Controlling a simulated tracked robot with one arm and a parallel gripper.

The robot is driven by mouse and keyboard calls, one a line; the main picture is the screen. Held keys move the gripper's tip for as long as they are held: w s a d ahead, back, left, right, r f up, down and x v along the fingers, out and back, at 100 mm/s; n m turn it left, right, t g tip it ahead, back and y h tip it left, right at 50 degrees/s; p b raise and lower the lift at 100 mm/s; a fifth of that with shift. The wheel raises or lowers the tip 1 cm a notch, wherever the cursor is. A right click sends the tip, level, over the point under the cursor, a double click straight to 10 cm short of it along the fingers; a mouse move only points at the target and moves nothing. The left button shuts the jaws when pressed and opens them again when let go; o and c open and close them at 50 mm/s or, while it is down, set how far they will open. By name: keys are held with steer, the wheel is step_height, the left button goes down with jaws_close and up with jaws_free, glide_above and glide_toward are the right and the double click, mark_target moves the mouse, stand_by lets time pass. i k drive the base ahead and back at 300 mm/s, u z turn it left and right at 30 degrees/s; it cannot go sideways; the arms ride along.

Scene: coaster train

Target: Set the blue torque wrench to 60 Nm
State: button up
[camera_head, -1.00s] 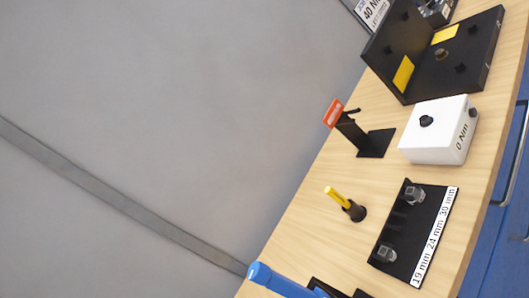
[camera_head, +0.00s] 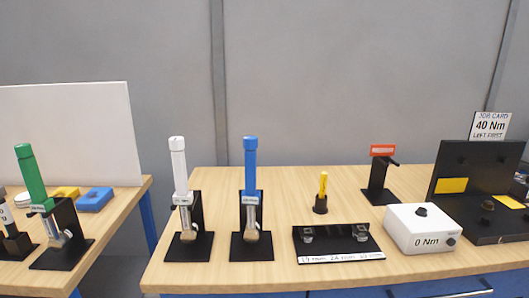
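The blue torque wrench (camera_head: 250,165) stands upright, handle up, in a black stand (camera_head: 252,246) on the wooden table. A small light label (camera_head: 250,200) sits on it below the blue handle; its text is too small to read. A white-handled wrench (camera_head: 178,160) stands in a similar stand to its left. A green-handled wrench (camera_head: 31,175) leans slightly in a stand on the left table. My gripper is not in view, so its state and place do not show.
A black socket rack (camera_head: 335,243) marked 19, 24 and 30 mm, a yellow marker (camera_head: 323,185) and a white box (camera_head: 415,225) reading 0 Nm stand to the right. A job card (camera_head: 491,126) reads 40 Nm, left first. A gap separates the two tables.

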mark_target(250, 142)
steer(key=u, duration=0.05)
steer(key=i, duration=1.35)
steer(key=z, duration=0.55)
